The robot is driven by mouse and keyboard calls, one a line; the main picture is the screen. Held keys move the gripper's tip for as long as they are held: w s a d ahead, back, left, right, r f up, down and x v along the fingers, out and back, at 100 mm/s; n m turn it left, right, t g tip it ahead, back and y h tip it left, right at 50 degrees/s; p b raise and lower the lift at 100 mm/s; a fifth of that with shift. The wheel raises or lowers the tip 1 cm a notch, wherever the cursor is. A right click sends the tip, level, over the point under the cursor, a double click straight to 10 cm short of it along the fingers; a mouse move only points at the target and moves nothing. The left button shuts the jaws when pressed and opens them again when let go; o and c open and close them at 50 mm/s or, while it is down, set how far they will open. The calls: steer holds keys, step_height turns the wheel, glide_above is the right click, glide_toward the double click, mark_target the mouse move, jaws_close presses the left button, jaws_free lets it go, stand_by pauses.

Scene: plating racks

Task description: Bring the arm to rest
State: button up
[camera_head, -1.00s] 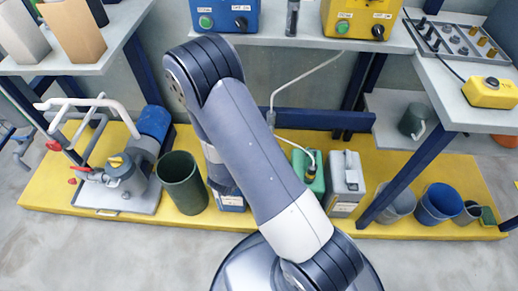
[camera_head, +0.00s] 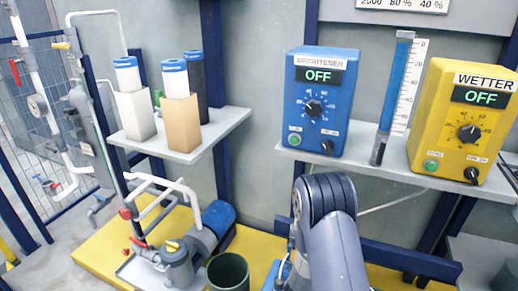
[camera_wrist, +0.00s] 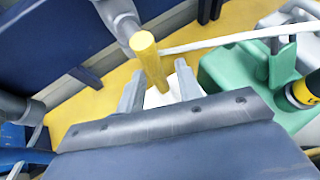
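My arm (camera_head: 338,245) rises into the bottom of the head view, right of centre. My gripper is not visible in that view. In the wrist view my gripper (camera_wrist: 159,90) has its two grey fingers apart, pointing down toward the yellow platform. A yellow rod (camera_wrist: 149,62) shows between and beyond the fingers, with a white part below it. I see no finger closed on either; how near they are is hard to tell.
A green canister (camera_wrist: 235,75) stands right of the fingers. A blue BRIGHTENER box (camera_head: 321,130) and a yellow WETTER box (camera_head: 452,150), both reading OFF, stand on a shelf. A pump (camera_head: 178,265) and dark bin (camera_head: 228,272) are left of my arm.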

steer(key=shift+d, duration=0.15)
stand_by(0.4)
steer(key=shift+a, duration=0.25)
steer(key=p+v, duration=0.3)
steer(key=v, duration=0.8)
steer(key=b+x, duration=0.3)
steer(key=x, duration=0.8)
steer(key=shift+s, duration=0.15)
steer(key=shift+w+d+p, duration=0.25)
steer(key=shift+p, duration=0.05)
steer(key=shift+s+r+n+h+p, duration=0.1)
steer(key=shift+n+h+p, duration=0.2)
steer(key=shift+p, duration=0.05)
steer(key=shift+s+d+n+h, duration=0.15)
steer(key=shift+d+n+h, duration=0.25)
steer(key=shift+h, duration=0.1)
